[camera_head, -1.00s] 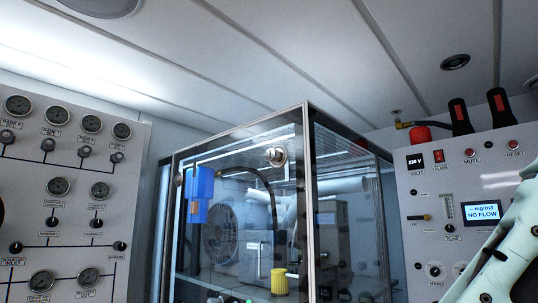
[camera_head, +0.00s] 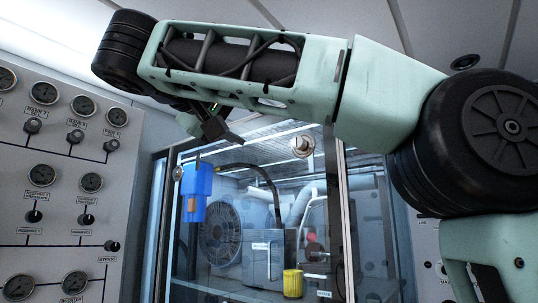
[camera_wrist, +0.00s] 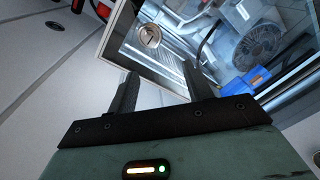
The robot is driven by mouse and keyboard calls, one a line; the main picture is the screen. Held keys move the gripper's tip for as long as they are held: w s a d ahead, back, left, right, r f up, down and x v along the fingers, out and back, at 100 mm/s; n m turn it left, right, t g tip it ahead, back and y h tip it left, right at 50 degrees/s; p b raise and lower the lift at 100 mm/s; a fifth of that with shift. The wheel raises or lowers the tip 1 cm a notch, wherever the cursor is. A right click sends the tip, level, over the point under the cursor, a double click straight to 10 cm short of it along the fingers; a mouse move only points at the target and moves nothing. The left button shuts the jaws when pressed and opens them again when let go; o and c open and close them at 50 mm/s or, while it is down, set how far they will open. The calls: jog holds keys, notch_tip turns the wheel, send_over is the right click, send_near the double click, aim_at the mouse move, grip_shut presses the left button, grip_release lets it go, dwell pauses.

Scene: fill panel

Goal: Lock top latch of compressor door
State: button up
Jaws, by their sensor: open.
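The compressor door (camera_head: 250,165) is a clear panel in a metal frame, and it looks shut. The top latch (camera_head: 302,145) is a round metal knob near the door's upper right corner. In the wrist view the latch (camera_wrist: 149,36) shows at the top, near the door's frame edge. My gripper (camera_head: 222,128) is above and left of the latch in the head view, apart from it. In the wrist view its two dark fingers (camera_wrist: 160,80) stand wide apart with nothing between them, and the latch lies beyond them. The latch's exact turn is hard to make out.
A blue filter unit (camera_head: 197,192), a fan (camera_head: 220,238) and a yellow cap (camera_head: 292,283) show at or behind the clear door. A gauge panel (camera_head: 60,190) stands at the left. The ceiling is close above my arm. A control panel at the right is mostly hidden.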

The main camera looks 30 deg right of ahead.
jog(key=r+m, duration=0.1)
jog(key=p, duration=0.6)
send_near(297, 142)
jog(key=x, duration=0.7)
jog(key=shift+w+d+r, duration=0.1)
jog(key=shift+w+d, duration=0.1)
jog(key=shift+d, duration=0.15)
jog(key=shift+w+d, duration=0.15)
jog(key=shift+d, duration=0.25)
jog(key=c, duration=1)
jog(key=shift+o, duration=0.2)
